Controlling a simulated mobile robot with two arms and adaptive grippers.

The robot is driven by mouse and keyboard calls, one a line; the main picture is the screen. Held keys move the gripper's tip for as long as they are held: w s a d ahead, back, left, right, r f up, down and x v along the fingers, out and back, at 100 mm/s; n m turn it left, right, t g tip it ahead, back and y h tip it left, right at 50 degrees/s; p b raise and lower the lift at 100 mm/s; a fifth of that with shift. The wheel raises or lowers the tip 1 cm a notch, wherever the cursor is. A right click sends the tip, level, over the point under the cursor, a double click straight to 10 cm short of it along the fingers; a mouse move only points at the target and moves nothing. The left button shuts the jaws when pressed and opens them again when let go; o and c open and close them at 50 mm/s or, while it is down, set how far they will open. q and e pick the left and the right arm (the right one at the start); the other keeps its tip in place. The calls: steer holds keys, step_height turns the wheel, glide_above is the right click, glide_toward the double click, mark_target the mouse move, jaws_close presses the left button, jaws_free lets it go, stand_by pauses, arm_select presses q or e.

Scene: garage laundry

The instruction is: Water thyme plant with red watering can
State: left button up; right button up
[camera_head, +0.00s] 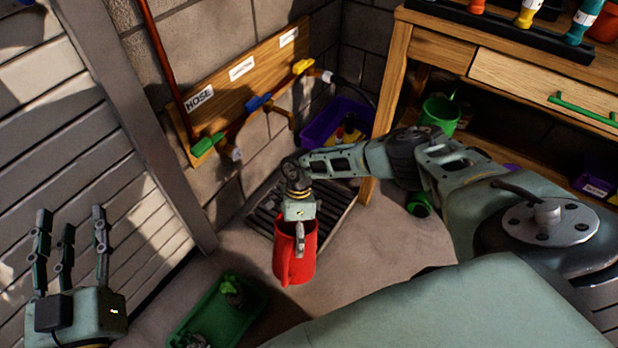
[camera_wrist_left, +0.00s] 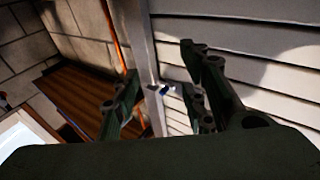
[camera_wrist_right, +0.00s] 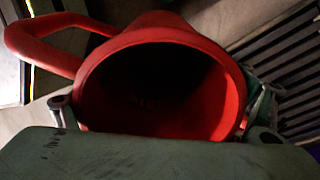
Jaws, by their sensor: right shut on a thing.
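A red watering can (camera_head: 296,262) hangs from my right gripper (camera_head: 300,228) above the floor, near the drain grate. In the right wrist view the can (camera_wrist_right: 160,28) fills the middle, its open mouth facing the camera, with a finger on each side of the rim and a red loop at the upper left. A green tray (camera_head: 190,322) with green plants (camera_head: 233,290) in it stands on the floor at the bottom; I cannot tell which is thyme. My left gripper (camera_head: 72,228) is open and empty at the left; its spread fingers also show in the left wrist view (camera_wrist_left: 165,95).
A dark slatted grate (camera_head: 262,222) lies on the floor behind the can. A wooden workbench (camera_head: 392,70) stands at the right, with a green bucket (camera_head: 440,116) and a purple bin (camera_head: 318,132) nearby. Taps and a hose board (camera_head: 240,85) are on the wall. A grey slatted door (camera_head: 100,130) is at the left.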

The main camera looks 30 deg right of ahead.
arm_select(q)
steer(key=s+a+f+g+y+p, duration=0.2)
steer(key=s+f+g, duration=0.15)
steer(key=f, duration=0.45)
steer(key=s+a+f+g+y+p, duration=0.1)
steer(key=s+a+f+g, duration=0.1)
steer(key=f+g, duration=0.4)
steer(key=s+a+f+g+y+p, duration=0.1)
steer(key=s+a+f+g+p, duration=0.15)
steer(key=s, duration=0.35)
steer(key=s+a+f+g+y+p, duration=0.1)
steer(key=s+f+g+p, duration=0.25)
steer(key=s, duration=0.25)
step_height(320, 180, down, 13)
steer(key=p, duration=0.2)
steer(key=shift+w+d+r+n+g+p, duration=0.15)
steer(key=shift+w+r+n+g+p, duration=0.1)
steer(key=shift+n+g+p, duration=0.15)
arm_select(e)
steer(key=shift+r+t+h, duration=1.3)
steer(key=shift+r, duration=0.4)
